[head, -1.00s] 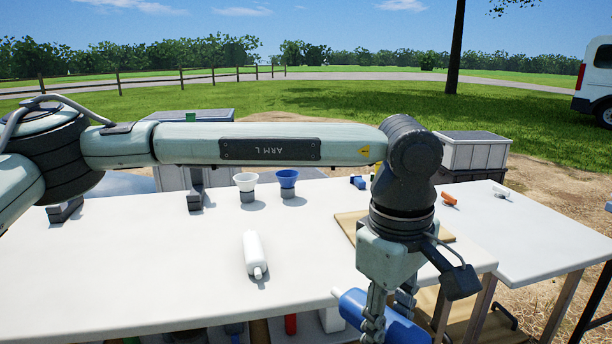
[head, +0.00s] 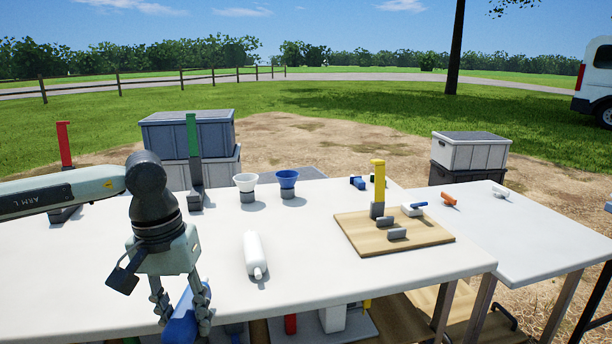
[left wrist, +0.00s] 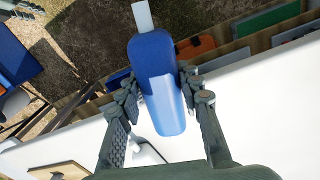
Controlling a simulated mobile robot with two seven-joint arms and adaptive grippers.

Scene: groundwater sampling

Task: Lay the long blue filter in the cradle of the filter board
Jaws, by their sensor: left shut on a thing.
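My left gripper (head: 180,305) is shut on the long blue filter (head: 181,325) at the table's front edge, left of the middle. The left wrist view shows the blue filter (left wrist: 157,85) between the two fingers, with a pale nozzle at its far end. The tan filter board (head: 350,237) lies at the right of the white table, well apart from the gripper. Its cradle is two small grey blocks (head: 397,234), with nothing lying in them. A yellow post (head: 378,185) stands on the board. My right gripper is not in view.
A white filter (head: 253,254) lies on the white table (head: 320,270) between the gripper and the board. A white funnel (head: 245,181) and a blue funnel (head: 288,179) stand behind it. A green post (head: 193,150) rises at the back left. The table's front middle is clear.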

